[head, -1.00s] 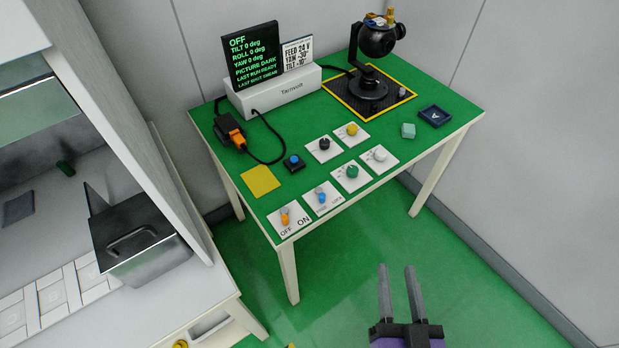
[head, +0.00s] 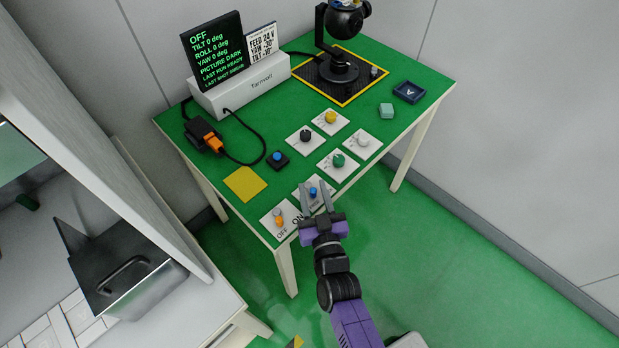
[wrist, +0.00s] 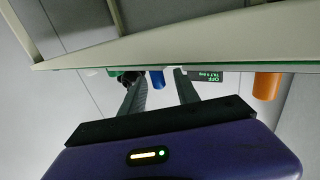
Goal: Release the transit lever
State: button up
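A small blue lever (head: 313,192) stands on a pale plate at the front edge of the green table; the gripper partly covers the plate, and its lettering is not readable now. In the wrist view the blue lever (wrist: 157,80) shows between the finger outlines. My gripper (head: 315,188) is open at the front table edge, its two fingers pointing toward the table on either side of the lever in the picture. I cannot tell whether they touch it.
Several knobs, a blue button (head: 278,158) and a yellow card (head: 245,183) lie behind. A display reading OFF (head: 214,50) and a black gimbal camera (head: 340,65) stand at the back. Green floor is clear at right.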

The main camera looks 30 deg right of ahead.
aim_at(313, 188)
jog(key=shift+x, duration=1.75)
jog(key=shift+d, duration=0.1)
jog(key=shift+c, duration=0.5)
grip_shut()
